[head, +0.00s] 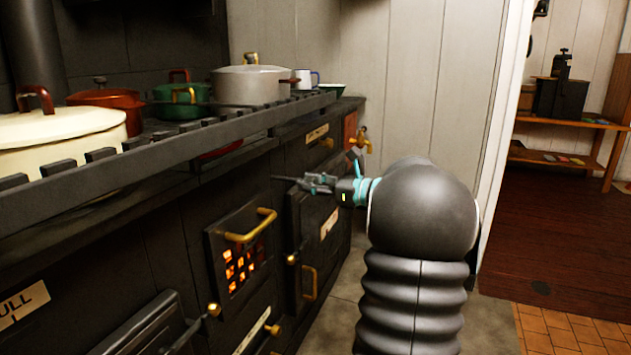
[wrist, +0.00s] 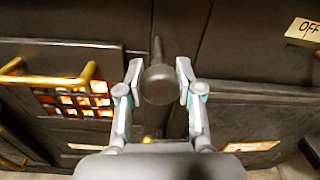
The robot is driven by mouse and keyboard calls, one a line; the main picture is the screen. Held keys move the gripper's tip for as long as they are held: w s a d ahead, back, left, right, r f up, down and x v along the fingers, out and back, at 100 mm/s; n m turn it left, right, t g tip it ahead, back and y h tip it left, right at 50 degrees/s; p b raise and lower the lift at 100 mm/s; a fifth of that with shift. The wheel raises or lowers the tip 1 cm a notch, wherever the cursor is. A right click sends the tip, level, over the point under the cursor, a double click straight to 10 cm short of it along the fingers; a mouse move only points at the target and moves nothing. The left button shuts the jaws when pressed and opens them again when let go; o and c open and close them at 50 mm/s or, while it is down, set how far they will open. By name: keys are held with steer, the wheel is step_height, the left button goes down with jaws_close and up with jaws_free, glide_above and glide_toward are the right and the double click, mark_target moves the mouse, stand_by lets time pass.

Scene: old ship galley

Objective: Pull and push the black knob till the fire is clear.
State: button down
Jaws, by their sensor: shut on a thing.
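The black knob (wrist: 160,85) is round and dark, on the end of a thin rod that runs to the black stove front. My gripper (wrist: 160,78) has one finger on each side of the knob and is shut on it. In the head view my gripper (head: 318,182) reaches leftward to the stove, and the rod (head: 284,178) shows beyond the fingertips; the knob is hard to make out there. The fire (head: 243,264) glows orange through the grate of a stove door below and left of the gripper. The glow also shows in the wrist view (wrist: 80,100).
A brass handle (head: 250,228) crosses the grate door. A second stove door (head: 318,240) is below my gripper. A black rail (head: 200,132) edges the stove top, with pots behind it. A brass tap (head: 362,140) is at the stove's far end. Floor is free at right.

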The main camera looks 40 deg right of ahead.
steer(key=c, duration=0.7)
jaws_free()
steer(key=v, duration=1.2)
